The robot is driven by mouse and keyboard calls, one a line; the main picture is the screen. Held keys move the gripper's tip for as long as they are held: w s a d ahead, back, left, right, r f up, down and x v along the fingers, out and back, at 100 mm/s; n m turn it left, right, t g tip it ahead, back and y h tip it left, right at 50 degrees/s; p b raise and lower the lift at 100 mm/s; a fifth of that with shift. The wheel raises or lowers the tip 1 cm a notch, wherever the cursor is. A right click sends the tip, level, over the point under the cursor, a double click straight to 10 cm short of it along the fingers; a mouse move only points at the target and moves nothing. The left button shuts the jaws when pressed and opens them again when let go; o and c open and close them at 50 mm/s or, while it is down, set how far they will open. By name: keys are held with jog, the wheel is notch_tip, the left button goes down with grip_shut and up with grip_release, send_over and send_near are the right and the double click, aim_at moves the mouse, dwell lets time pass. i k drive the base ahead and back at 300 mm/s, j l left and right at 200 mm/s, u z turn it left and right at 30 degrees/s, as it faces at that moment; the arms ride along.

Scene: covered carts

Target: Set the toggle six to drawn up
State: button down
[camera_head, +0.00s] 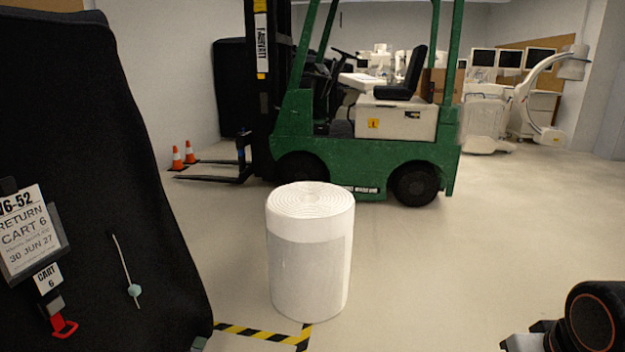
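The black cover (75,120) of cart 6 fills the left side. A thin pale cord (123,258) hangs on its front, slanting slightly down to the right. A small pale green toggle (134,290) sits near the cord's lower end, with a short tail below it. A small tag reading "CART 6" (47,278) hangs to its left, so I take this as toggle six. Part of my arm shows at the lower right, well apart from the toggle; my gripper's fingers are not in view.
A red hook-like piece (64,327) and a "RETURN CART 6" card (27,232) are left of the cord. A white roll (310,255) stands on the floor in the middle, near yellow-black tape (262,331). A green forklift (375,150) stands behind. Floor is open to the right.

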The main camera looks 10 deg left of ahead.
aim_at(134, 290)
jog(key=u, duration=1.65)
